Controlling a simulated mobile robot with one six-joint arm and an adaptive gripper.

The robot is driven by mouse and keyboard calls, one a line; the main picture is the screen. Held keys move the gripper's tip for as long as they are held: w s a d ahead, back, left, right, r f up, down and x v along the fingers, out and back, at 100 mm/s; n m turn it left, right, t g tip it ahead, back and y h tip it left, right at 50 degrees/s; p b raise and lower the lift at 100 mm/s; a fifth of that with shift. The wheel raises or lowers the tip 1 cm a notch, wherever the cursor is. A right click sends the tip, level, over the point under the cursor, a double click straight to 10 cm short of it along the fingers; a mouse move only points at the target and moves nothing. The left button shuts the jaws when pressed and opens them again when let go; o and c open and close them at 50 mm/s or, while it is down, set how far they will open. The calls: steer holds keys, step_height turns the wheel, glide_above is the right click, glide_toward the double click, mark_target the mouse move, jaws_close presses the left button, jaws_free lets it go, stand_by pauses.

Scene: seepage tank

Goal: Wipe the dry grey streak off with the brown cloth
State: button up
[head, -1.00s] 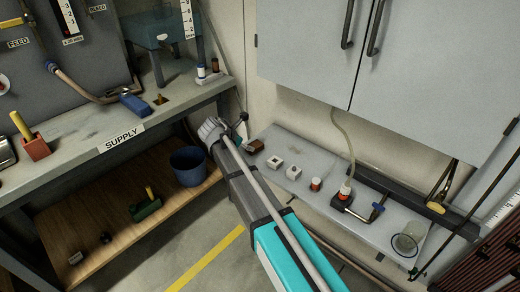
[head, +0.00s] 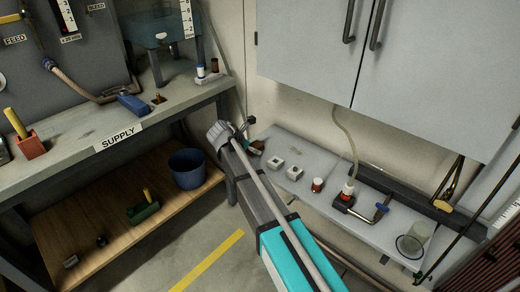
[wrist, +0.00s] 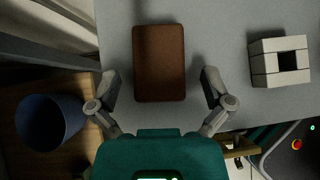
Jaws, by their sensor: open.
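The brown cloth (wrist: 159,62) is a flat, folded-looking rectangle lying on a pale grey shelf (wrist: 215,30). My gripper (wrist: 160,82) is open, with one finger on each side of the cloth's near part and gaps between fingers and cloth. I cannot tell its height above the shelf. In the head view my gripper (head: 246,134) is at the shelf's left end and partly hides the cloth (head: 257,145). A faint grey smudge (head: 88,130) shows on the supply bench top; I cannot tell whether it is the dry streak.
A wall cabinet (head: 420,70) overhangs the shelf. A blue bucket (head: 187,168) stands left, on the bench's lower shelf.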

mark_target(258, 144)
steer(key=c, duration=1)
steer(key=shift+r, duration=0.2)
step_height(258, 144, up, 3)
steer(key=p, duration=0.3)
steer(key=s+r+p, duration=0.9)
steer(key=s+p, duration=0.1)
steer(key=s, duration=0.4)
steer(key=shift+a+r, duration=0.15)
steer(key=shift+r, duration=0.2)
